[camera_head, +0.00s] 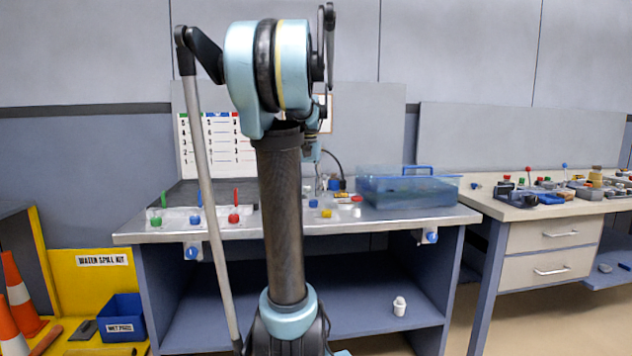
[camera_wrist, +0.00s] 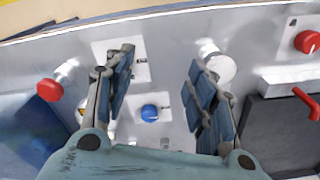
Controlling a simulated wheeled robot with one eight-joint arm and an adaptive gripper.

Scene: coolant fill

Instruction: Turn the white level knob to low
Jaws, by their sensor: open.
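A white round knob (camera_wrist: 222,68) on a pale stem shows in the wrist view, right of centre on a light grey panel (camera_wrist: 172,50). It is partly covered by my gripper's right finger and lies outside the gap between the fingers. My gripper (camera_wrist: 160,62) is open, with nothing between its fingers, over the panel. I cannot tell whether the right finger touches the knob. The knob's pointer and low mark cannot be made out. In the head view my arm hides much of the bench middle, and I cannot pick out the white knob there.
In the wrist view a blue button (camera_wrist: 150,112) lies between the fingers, with red knobs at left (camera_wrist: 50,91) and right (camera_wrist: 307,42). In the head view a clear blue tank (camera_head: 405,190) stands on the bench (camera_head: 385,219). A spill kit (camera_head: 95,290) and cones stand left.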

